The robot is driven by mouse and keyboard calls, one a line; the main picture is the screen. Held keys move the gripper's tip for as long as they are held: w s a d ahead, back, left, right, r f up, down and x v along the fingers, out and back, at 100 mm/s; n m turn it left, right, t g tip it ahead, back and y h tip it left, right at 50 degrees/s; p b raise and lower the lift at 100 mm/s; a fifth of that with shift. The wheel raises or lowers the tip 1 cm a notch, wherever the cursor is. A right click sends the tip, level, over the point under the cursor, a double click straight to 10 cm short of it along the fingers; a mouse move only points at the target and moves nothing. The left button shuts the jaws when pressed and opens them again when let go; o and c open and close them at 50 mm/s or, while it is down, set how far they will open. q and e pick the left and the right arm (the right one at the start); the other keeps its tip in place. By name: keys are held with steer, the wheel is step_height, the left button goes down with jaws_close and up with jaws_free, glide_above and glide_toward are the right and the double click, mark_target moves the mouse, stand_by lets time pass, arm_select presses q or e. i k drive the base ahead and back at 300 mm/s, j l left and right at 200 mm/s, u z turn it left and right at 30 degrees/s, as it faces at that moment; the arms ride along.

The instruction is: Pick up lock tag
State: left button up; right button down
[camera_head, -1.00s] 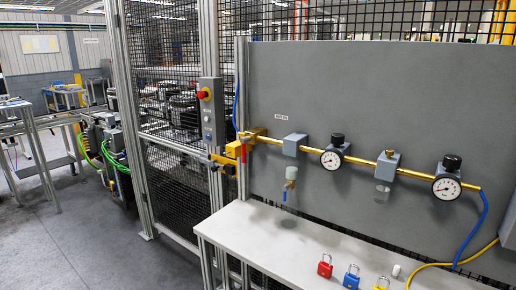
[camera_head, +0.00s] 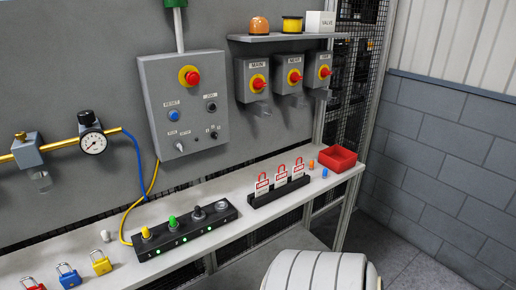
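Three lock tags with red tops and white lower parts stand upright in a row in a black holder on the white bench: a left tag (camera_head: 262,187), a middle tag (camera_head: 281,177) and a right tag (camera_head: 299,168). The black holder (camera_head: 268,198) sits toward the right end of the bench. A white, rounded, segmented part of my own body (camera_head: 320,272) shows at the bottom, in front of the bench. Neither gripper is in view.
A black block with several knobs (camera_head: 185,232) and red, blue and yellow padlocks (camera_head: 69,277) are further left. A grey control box (camera_head: 182,105) hangs behind.

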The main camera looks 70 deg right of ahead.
mark_target(281, 178)
steer(key=z, duration=2.4)
